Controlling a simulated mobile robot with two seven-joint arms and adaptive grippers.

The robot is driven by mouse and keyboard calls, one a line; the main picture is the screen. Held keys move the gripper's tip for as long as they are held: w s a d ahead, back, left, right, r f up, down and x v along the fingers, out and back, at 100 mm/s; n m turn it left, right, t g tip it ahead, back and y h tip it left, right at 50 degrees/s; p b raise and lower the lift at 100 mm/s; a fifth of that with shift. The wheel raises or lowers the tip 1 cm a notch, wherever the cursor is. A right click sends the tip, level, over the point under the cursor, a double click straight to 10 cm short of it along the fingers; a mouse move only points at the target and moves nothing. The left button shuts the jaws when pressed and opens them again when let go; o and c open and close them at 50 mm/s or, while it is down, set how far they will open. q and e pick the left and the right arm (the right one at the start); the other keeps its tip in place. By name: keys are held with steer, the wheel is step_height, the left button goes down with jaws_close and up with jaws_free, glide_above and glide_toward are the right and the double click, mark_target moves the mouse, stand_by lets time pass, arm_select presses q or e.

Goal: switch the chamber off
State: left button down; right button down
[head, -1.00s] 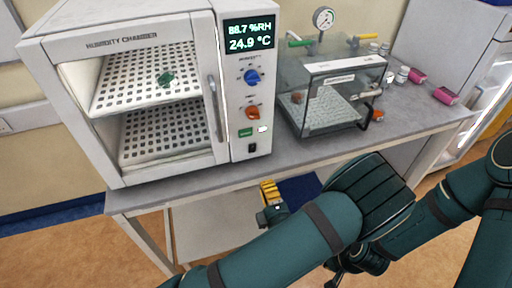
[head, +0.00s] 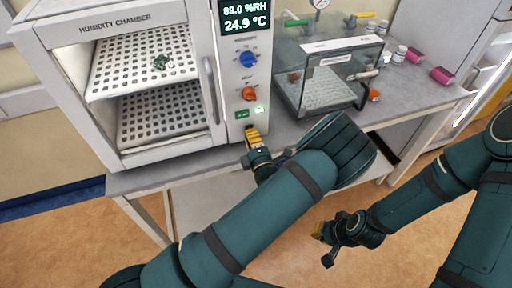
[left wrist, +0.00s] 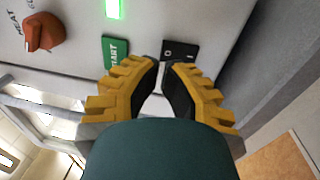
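The humidity chamber (head: 130,22) stands on the bench, its display (head: 245,14) lit with 89.0 %RH and 24.9 °C. Its black power switch (left wrist: 180,50) shows in the left wrist view, right of the green START button (left wrist: 115,52); in the head view my gripper hides it. A green indicator (left wrist: 113,8) glows above. My left gripper (head: 250,131) is before the lower control panel. Its yellow fingers are slightly apart and empty, with the tips (left wrist: 165,66) just below the switch in the wrist view; contact cannot be told. My right gripper (head: 321,244) is open and empty, low over the floor.
A blue knob (head: 248,59) and an orange knob (head: 249,94) project from the panel above my left gripper. A clear glass box (head: 325,90) with a gauge stands right of the chamber. Pink-capped containers (head: 441,75) lie further right. The bench front edge runs below the panel.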

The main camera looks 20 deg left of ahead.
mark_target(246, 125)
arm_select(q)
steer(key=shift+x, duration=1.1)
steer(key=shift+w+a+r+g+h, duration=0.3)
steer(key=shift+w+g+h, duration=0.1)
steer(key=shift+g, duration=0.5)
